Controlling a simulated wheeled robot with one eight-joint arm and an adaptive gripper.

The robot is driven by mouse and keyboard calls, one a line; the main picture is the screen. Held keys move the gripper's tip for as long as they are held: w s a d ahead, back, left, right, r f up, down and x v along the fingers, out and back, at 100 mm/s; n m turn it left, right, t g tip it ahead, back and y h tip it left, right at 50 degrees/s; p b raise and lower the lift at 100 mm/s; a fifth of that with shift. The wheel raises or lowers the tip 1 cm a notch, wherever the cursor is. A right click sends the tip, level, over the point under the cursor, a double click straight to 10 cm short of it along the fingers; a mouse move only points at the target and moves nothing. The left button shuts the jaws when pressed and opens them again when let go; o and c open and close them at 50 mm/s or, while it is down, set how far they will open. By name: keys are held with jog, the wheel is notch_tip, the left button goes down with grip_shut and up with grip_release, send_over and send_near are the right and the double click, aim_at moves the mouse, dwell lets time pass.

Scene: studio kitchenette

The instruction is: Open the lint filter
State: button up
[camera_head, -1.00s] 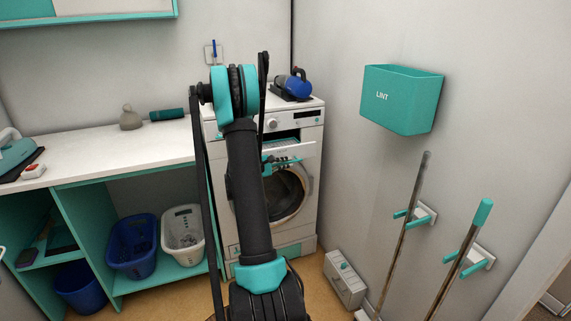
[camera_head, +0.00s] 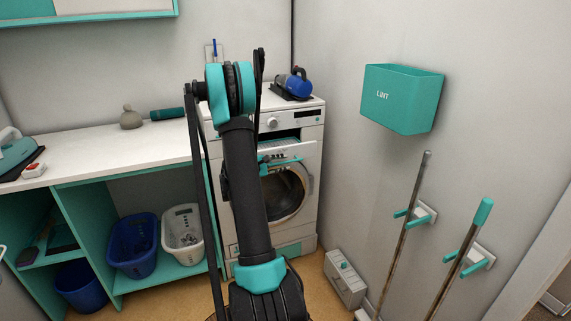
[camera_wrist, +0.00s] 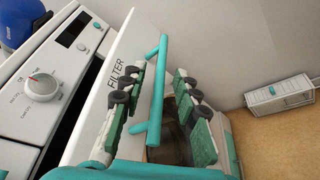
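The lint filter (camera_wrist: 118,68) has a white front marked FILTER and a teal bar handle (camera_wrist: 157,85). In the head view the filter front (camera_head: 309,149) stands out from the washer-like machine (camera_head: 308,190), with a dark gap above it; its handle (camera_head: 283,161) shows beside my arm. My gripper (camera_wrist: 165,112) is open, with its green-padded fingers on either side of the handle. I see space between the pads and the bar, and cannot tell whether anything touches. In the head view my arm hides most of the gripper.
The control panel with a knob (camera_wrist: 42,87) lies close to the left of the filter in the wrist view. A blue appliance (camera_head: 295,82) sits on the machine. A teal LINT bin (camera_head: 402,98) hangs on the right wall. A grey box (camera_head: 344,280) stands on the floor.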

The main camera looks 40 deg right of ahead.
jog(key=v, duration=0.9)
jog(key=shift+a, duration=0.35)
jog(key=shift+s+r, duration=0.1)
jog(key=shift+r, duration=0.05)
jog(key=s+a+f+m+t+y, duration=0.1)
jog(key=s+a+f+m+y, duration=0.2)
jog(key=s+a+y, duration=0.4)
jog(key=s+a+f+m+t+y, duration=0.1)
jog(key=s+a+f+m+y, duration=0.3)
jog(key=s+a, duration=1.4)
jog(key=a+y, duration=0.4)
jog(key=a, duration=0.2)
jog(key=shift+f+m+t+y, duration=0.2)
jog(key=shift+m+t+y, duration=0.1)
jog(key=shift+t, duration=0.1)
